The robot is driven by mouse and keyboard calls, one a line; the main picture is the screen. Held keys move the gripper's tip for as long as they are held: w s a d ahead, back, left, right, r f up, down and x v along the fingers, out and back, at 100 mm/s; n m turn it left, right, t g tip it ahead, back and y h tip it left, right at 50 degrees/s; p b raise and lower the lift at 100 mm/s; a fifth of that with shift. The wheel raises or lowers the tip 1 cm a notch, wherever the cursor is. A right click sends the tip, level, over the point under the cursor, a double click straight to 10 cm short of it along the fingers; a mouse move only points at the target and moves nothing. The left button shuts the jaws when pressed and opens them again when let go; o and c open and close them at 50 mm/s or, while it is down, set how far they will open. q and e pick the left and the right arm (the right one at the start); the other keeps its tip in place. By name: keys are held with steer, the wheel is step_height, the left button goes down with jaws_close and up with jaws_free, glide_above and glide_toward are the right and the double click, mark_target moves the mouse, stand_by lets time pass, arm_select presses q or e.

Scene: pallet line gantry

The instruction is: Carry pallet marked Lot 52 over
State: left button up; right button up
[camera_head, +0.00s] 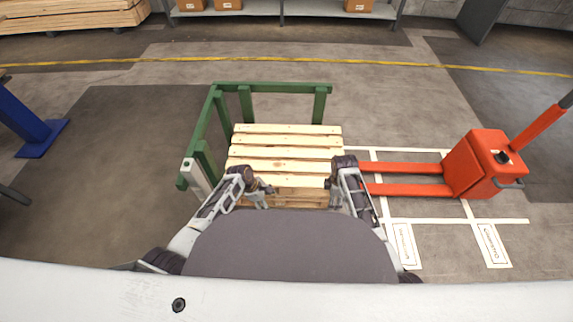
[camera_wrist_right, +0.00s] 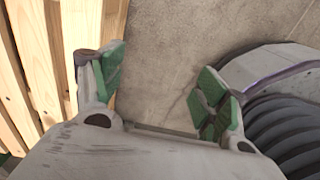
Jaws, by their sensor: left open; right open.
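A light wooden slatted pallet (camera_head: 285,152) lies in the middle of the head view, inside a green frame. No lot marking on it can be read. My left gripper (camera_head: 262,194) is at the pallet's near edge, left of its middle, open and seemingly empty. My right gripper (camera_head: 333,190) is at the near right corner of the pallet, open. In the right wrist view, the open jaws with green pads (camera_wrist_right: 160,95) have bare floor between them. The pallet's slats (camera_wrist_right: 45,60) show to the left of those jaws, apart from them.
A green frame (camera_head: 270,87) stands around the pallet's back and left sides. An orange-red pallet jack (camera_head: 480,165) stands at the right, its forks pointing at the pallet. White floor markings (camera_head: 440,221) lie around it. Shelves with boxes (camera_head: 228,4) and stacked lumber (camera_head: 70,18) are behind.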

step_height(320, 180, up, 7)
stand_by(0.5)
stand_by(0.7)
